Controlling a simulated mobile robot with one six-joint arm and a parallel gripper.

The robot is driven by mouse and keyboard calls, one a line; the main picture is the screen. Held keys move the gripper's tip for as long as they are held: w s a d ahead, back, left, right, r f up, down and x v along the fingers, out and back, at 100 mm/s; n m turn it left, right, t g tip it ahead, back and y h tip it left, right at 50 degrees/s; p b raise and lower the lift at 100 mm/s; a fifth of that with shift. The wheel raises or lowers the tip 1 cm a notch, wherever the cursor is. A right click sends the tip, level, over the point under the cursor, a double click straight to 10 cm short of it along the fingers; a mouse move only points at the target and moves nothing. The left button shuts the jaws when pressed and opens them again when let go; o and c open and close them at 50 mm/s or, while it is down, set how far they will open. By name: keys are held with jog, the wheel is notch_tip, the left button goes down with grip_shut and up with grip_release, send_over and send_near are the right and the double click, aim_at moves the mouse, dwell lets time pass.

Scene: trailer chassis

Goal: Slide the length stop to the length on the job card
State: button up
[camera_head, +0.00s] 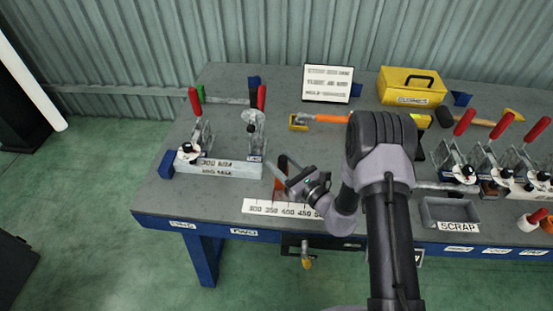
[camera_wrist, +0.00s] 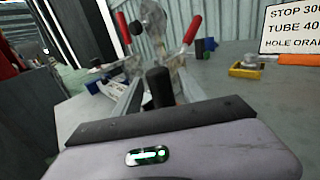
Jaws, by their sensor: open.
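The job card (camera_head: 328,84) is a white sign at the back of the bench. In the wrist view the card (camera_wrist: 290,30) is cut off at the right edge and its top line reads "STOP 300". A white scale strip (camera_head: 265,207) lies along the front edge, marked from 300 upward. An orange-red piece (camera_head: 279,190), which looks like the length stop, stands behind the strip near the 350 mark. My gripper (camera_head: 285,171) is open beside and above it; I cannot tell if they touch.
A grey fixture block (camera_head: 218,168) with red-handled clamps stands left of my gripper. A yellow toolbox (camera_head: 412,87) and an orange-handled tool (camera_head: 325,118) lie behind. A scrap tray (camera_head: 450,213) and more clamps (camera_head: 490,165) are at right.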

jog(key=shift+x, duration=1.25)
grip_shut()
dwell(0.4)
